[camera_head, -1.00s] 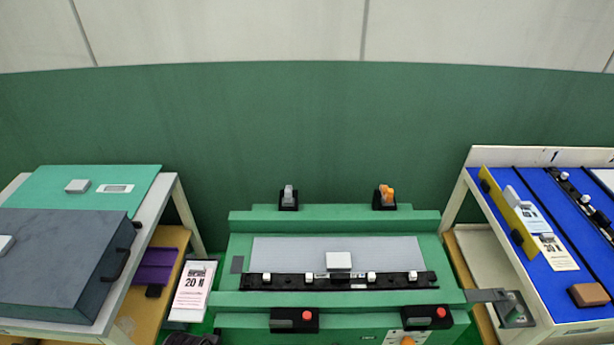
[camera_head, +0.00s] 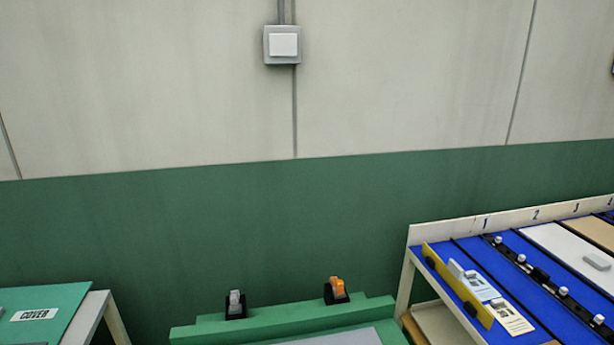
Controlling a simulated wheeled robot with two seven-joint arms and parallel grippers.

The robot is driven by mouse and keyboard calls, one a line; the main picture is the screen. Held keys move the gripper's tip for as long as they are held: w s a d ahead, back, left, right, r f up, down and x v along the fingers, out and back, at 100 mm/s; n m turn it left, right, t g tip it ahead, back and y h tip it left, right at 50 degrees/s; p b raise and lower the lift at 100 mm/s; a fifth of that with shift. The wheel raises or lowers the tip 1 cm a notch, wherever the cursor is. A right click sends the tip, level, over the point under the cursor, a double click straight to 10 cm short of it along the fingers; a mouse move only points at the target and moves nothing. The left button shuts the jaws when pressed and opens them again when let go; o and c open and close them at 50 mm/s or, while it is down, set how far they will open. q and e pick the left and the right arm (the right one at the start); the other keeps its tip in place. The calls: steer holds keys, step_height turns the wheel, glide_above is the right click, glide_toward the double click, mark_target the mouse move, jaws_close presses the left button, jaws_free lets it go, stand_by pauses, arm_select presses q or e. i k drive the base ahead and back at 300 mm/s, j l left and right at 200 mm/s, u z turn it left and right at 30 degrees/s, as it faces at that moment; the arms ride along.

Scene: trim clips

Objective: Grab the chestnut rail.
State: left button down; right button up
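No rail of a clear chestnut colour shows in the head view. A black rail (camera_head: 547,282) with several white clips lies on the blue sloped rack at the right, beside the numeral 1. Only the top of the green fixture (camera_head: 290,322) shows at the bottom; the rest is cut off by the frame edge. Neither of my grippers is in view.
The rack (camera_head: 440,235) has numbered lanes, with a yellow strip (camera_head: 458,285), a white panel (camera_head: 565,250) and a tan panel (camera_head: 592,232). A green cover board (camera_head: 45,310) is at the lower left. A wall switch (camera_head: 283,45) is above.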

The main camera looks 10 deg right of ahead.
mark_target(595, 324)
steer(key=z, duration=1.8)
steer(key=u, duration=0.5)
steer(key=i+l+u, duration=0.1)
steer(key=l+u, duration=0.3)
steer(key=i+l+u, duration=0.1)
steer(key=l+u, duration=0.15)
steer(key=u, duration=0.2)
steer(key=l+u, duration=0.4)
